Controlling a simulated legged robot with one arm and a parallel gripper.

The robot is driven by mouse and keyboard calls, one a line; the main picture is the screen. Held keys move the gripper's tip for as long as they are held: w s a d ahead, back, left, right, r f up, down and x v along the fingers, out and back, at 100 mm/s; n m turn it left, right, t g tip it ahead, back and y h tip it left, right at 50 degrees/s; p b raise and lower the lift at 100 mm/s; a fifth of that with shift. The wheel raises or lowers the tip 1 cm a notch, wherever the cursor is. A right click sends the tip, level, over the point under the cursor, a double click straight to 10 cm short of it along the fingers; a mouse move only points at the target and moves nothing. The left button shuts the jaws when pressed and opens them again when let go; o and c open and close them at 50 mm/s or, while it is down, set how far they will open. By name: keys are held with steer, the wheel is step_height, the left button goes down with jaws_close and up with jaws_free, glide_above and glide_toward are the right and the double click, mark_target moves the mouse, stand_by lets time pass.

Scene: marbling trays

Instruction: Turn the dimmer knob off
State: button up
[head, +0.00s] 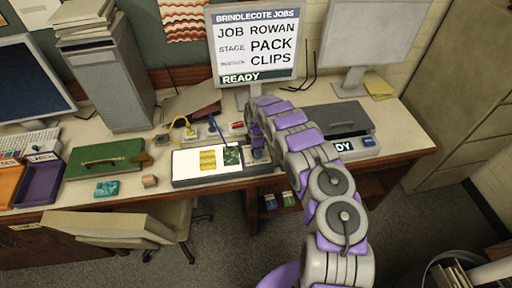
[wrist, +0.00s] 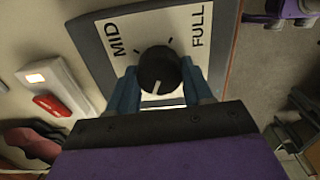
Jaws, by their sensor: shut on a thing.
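A black round dimmer knob (wrist: 158,68) sits on a grey-edged white panel (wrist: 113,58) in the wrist view. "MID" is printed at its upper left and "FULL" at its upper right. The white mark on the knob points down in the picture, away from both words. My gripper (wrist: 160,84) has a blue finger on each side of the knob and is shut on it. In the head view my gripper (head: 258,152) is low over the right end of a lit light box (head: 185,162), and the knob cannot be made out there.
A red switch (wrist: 52,105) and a lit switch (wrist: 36,78) are left of the panel in the wrist view. In the head view a green case (head: 105,160) lies to the left, a grey-lidded device (head: 340,120) to the right, and a monitor (head: 255,45) stands behind.

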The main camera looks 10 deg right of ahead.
steer(key=n+p, duration=0.1)
steer(key=n, duration=0.1)
steer(key=n+p, duration=0.1)
steer(key=n, duration=0.2)
steer(key=shift+w+r+n, duration=0.15)
steer(key=shift+r+n, duration=0.05)
steer(key=shift+n, duration=0.1)
steer(key=n, duration=0.5)
steer(key=shift+d, duration=0.1)
steer(key=shift+n, duration=0.3)
steer(key=o, duration=1)
steer(key=shift+f, duration=0.2)
steer(key=shift+o, duration=0.2)
step_height(320, 180, up, 17)
steer(key=shift+d+r, duration=0.15)
